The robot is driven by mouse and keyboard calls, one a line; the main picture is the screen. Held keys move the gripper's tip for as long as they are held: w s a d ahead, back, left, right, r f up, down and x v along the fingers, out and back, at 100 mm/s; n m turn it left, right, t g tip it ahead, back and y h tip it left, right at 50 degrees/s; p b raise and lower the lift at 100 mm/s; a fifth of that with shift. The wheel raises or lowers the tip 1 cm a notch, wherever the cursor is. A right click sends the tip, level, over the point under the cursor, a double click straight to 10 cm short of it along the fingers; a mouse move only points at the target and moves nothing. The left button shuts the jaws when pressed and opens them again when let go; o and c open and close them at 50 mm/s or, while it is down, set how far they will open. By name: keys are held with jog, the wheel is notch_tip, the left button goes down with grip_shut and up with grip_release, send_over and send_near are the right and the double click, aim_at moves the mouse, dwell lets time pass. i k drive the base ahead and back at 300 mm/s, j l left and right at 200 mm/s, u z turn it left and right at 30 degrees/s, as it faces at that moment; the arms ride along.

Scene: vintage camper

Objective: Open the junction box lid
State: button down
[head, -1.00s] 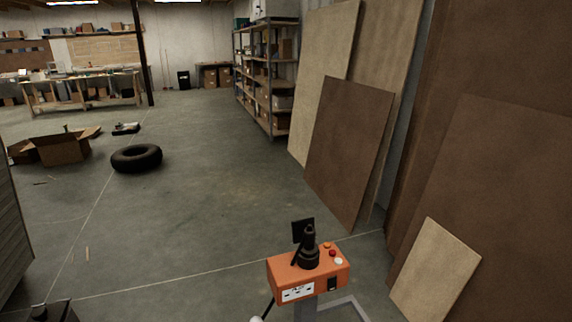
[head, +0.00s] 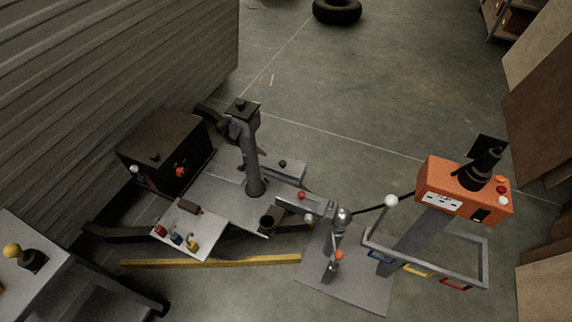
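The junction box is not certain to me. One candidate is a low light-grey box (head: 285,168) with a small dark knob on top, right of the grey post on the trailer tongue. Another is a larger black box (head: 165,150) with a dark knob on top and a red knob on its side, left of the post. Both look shut from above. I cannot make out a hinge or lid seam on either. My gripper does not show in the head view.
A grey post (head: 252,160) rises between the boxes. A tilted panel with coloured knobs (head: 192,229) is in front. An orange control box (head: 463,190) stands on a frame at right. A camper wall (head: 110,60) bounds the left.

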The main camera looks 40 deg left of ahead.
aim_at(274, 162)
jog(key=i+j+u, duration=0.5)
jog(key=j, duration=0.2)
jog(key=i+j+u, duration=0.5)
jog(key=i, duration=0.25)
